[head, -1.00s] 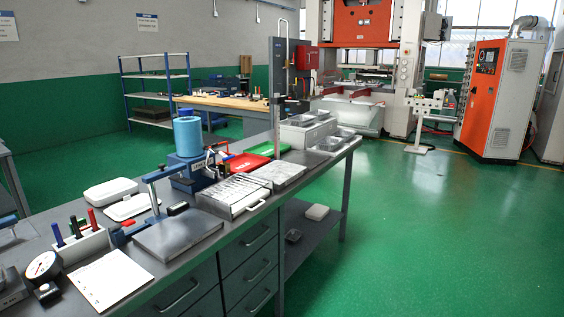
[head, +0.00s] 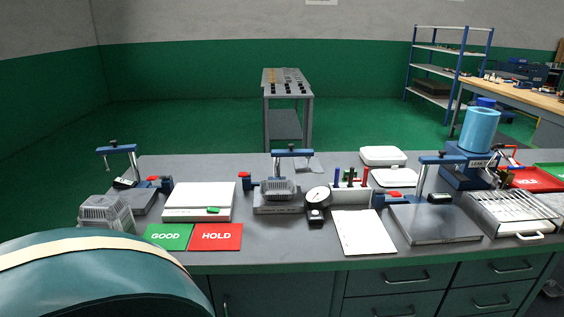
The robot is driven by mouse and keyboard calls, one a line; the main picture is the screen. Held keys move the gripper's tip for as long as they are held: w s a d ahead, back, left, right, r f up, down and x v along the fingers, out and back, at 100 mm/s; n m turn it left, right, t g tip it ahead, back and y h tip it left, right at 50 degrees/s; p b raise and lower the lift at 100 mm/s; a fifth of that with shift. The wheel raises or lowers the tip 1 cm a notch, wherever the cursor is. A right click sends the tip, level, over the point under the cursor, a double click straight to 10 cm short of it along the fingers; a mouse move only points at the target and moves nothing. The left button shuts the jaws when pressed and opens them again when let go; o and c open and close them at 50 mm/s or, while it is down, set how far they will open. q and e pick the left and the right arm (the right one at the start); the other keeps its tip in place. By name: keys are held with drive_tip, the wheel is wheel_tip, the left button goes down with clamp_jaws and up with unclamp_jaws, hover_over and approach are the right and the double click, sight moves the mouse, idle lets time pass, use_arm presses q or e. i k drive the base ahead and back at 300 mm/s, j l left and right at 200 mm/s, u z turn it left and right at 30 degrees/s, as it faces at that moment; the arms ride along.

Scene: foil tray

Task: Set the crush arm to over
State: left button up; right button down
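Three stands with blue swing arms are on the grey bench; I cannot read which is the crush arm. The left blue arm (head: 117,149) is raised level on a post over a grey plate. The middle blue arm (head: 292,153) is level above a foil tray (head: 280,189) on a grey base, beside a dial gauge (head: 318,200). The right blue arm (head: 442,159) is level on a post above a wide grey plate (head: 434,223). Red-ended blue levers sit beside the stands. Neither gripper is in view.
The bench (head: 270,244) also holds a green GOOD card (head: 169,237), a red HOLD card (head: 215,237), stacked foil trays (head: 106,213), a white box (head: 199,202), a pen holder (head: 350,198), a paper sheet (head: 363,231) and a blue cylinder (head: 480,130). A small table (head: 287,82) stands behind.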

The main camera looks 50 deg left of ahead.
sight(291, 153)
drive_tip(key=u, duration=1.35)
